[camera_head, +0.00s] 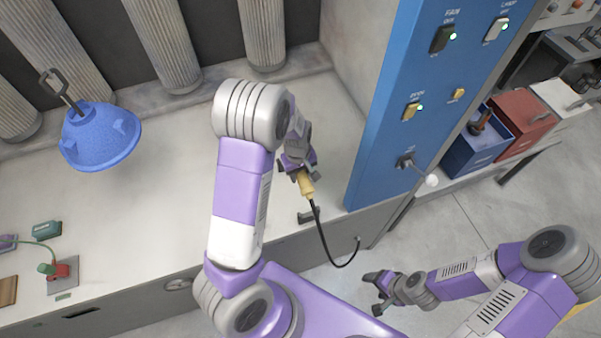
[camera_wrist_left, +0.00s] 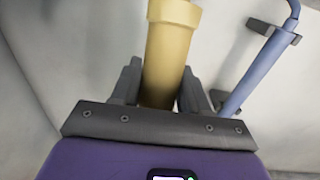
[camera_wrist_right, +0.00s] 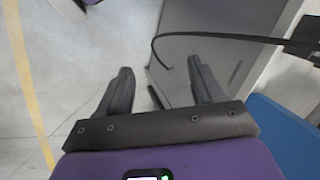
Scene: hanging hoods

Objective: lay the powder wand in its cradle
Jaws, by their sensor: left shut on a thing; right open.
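My left gripper (camera_head: 300,172) is shut on the handle, above the right end of the bench. In the left wrist view the tan handle (camera_wrist_left: 168,55) stands between the two fingers. A small dark bracket (camera_head: 308,214) sits near the bench edge just below the wand; I cannot tell whether it is the cradle. My right gripper (camera_head: 377,292) is open and empty, low in front of the bench. The hose (camera_wrist_right: 215,36) also shows in the right wrist view.
A blue panel (camera_head: 405,95) with switches rises right of the wand. A blue hood (camera_head: 100,137) stands on the bench at left. A blue-grey rod (camera_wrist_left: 262,70) in grey brackets shows beside the wand. Red and blue bins (camera_head: 522,108) stand at right. The middle bench is clear.

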